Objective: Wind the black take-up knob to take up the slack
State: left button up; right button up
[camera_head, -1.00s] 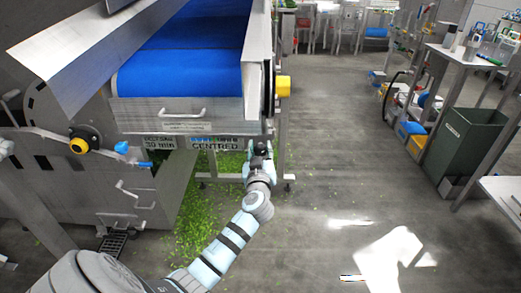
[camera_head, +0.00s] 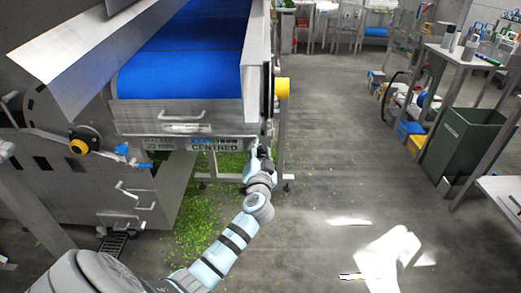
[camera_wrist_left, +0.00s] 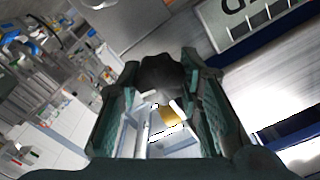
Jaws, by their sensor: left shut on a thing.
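The black take-up knob (camera_wrist_left: 163,72) is a dark, lobed knob between my fingertips in the left wrist view. My left gripper (camera_wrist_left: 160,88) is shut on it, with one finger on each side. In the head view my left gripper (camera_head: 258,152) reaches up to the right front corner of the conveyor, under its frame; its fingers mostly hide the knob there. The blue belt (camera_head: 180,60) lies above, in the steel conveyor. A plate reading "CENTRED" (camera_head: 215,145) hangs just left of the gripper. My right gripper is not in view.
Green leaf bits (camera_head: 200,205) litter the floor. A dark green bin (camera_head: 464,145) stands right. The middle floor is clear.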

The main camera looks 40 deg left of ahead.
pick_arm(q)
jog(key=m+p, duration=0.1)
jog(key=m, duration=0.3)
jog(key=shift+f+m, duration=0.1)
jog(key=shift+m, duration=0.2)
jog(key=m+p, duration=0.1)
jog(key=m, duration=0.2)
jog(key=shift+m, duration=0.4)
jog(key=m+p, duration=0.1)
jog(key=m, duration=0.3)
jog(key=shift+f+p, duration=0.1)
jog(key=shift+p, duration=0.2)
jog(key=shift+f+m+p, duration=0.1)
jog(key=shift+m+p, duration=0.35)
jog(key=shift+m, duration=1.25)
jog(key=o, duration=1.2)
jog(key=shift+d, duration=0.1)
